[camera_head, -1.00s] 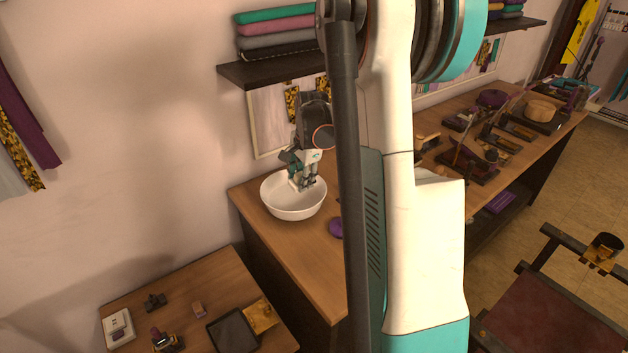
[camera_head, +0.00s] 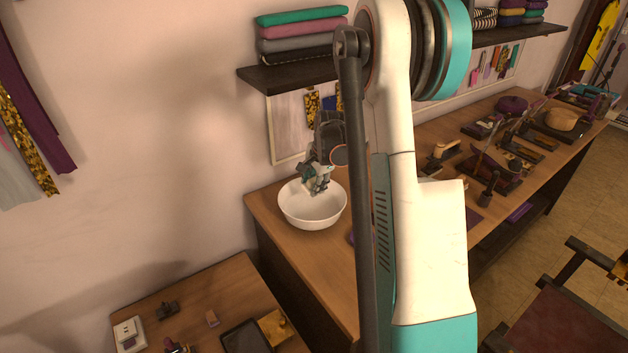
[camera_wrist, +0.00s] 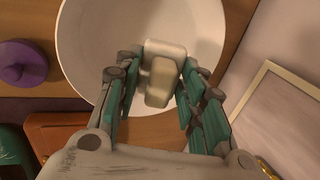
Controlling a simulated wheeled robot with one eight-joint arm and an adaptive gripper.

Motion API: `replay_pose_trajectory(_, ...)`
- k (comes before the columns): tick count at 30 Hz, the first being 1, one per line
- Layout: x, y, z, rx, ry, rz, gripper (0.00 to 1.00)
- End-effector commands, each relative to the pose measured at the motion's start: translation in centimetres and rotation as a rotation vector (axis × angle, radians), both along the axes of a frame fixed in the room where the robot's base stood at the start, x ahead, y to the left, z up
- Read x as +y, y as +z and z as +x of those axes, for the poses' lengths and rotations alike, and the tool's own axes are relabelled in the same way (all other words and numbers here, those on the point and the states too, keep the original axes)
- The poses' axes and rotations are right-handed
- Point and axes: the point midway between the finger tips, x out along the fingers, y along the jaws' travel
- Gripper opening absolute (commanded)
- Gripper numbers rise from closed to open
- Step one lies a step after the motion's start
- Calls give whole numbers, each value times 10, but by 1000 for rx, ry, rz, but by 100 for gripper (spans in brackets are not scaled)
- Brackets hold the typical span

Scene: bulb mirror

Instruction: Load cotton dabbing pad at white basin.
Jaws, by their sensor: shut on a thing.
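The white basin (camera_head: 312,217) stands on the wooden counter's near left end, and its bowl fills the upper middle of the wrist view (camera_wrist: 88,45). My gripper (camera_head: 318,188) is over the basin, towards its back rim. In the wrist view my gripper (camera_wrist: 160,75) is shut on a pale cotton dabbing pad (camera_wrist: 165,48), a rounded whitish block with a cream raised part. The pad is above the basin's inside; whether it touches the bottom cannot be told. In the head view the pad is not clearly seen.
A purple lidded object (camera_wrist: 22,63) lies beside the basin. A framed board (camera_head: 290,135) leans on the wall behind, under a dark shelf (camera_head: 290,72) with folded cloths. Several tools crowd the counter further right. A lower table (camera_head: 190,290) stands front left.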

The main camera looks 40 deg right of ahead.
Motion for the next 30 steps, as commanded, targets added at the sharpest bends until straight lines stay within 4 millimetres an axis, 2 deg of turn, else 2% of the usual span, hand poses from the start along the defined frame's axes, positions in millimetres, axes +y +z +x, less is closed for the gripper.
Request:
replay_pose_trajectory(1, 0, -7, 0, 0, 0, 0, 18)
replay_pose_trajectory(21, 0, -68, 0, 0, 0, 0, 18)
replay_pose_trajectory(30, 0, -89, 0, 0, 0, 0, 18)
